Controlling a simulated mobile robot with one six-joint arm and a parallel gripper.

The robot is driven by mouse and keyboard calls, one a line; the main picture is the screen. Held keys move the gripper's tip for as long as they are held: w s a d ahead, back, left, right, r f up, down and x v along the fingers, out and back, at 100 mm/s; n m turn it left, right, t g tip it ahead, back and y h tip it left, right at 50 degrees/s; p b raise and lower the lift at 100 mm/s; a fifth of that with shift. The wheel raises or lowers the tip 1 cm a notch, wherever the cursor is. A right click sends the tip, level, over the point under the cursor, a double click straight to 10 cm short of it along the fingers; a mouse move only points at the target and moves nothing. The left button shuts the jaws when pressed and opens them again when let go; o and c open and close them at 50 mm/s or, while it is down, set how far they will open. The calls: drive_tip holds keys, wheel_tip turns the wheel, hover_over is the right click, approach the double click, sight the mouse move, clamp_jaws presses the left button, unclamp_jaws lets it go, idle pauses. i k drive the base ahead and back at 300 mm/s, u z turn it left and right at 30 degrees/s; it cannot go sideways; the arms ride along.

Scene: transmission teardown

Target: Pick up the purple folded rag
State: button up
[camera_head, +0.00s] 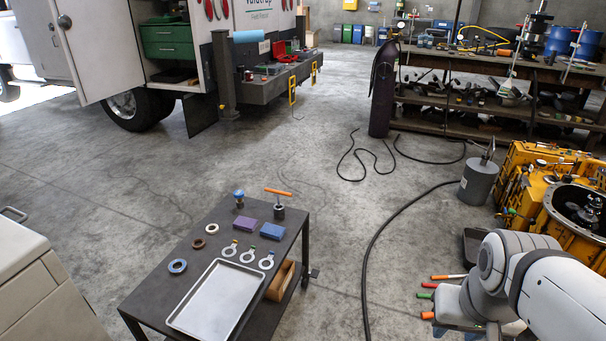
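The purple folded rag (243,222) lies flat on the dark metal cart (186,250), toward the back of its top. A blue folded rag (273,231) lies just right of it, with a small gap between them. Nothing covers the purple rag. My arm shows at the lower right, well away from the cart, with wide floor between them. I cannot make out my gripper's fingers in this view.
A metal tray (213,300) fills the cart's front. A black hose (367,262) crosses the floor. A yellow transmission housing (572,210) stands at right.

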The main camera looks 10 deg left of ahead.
sight(250, 225)
drive_tip(key=i, duration=2.4)
drive_tip(key=u, duration=2.6)
drive_tip(key=i, duration=0.5)
drive_tip(key=z, duration=0.2)
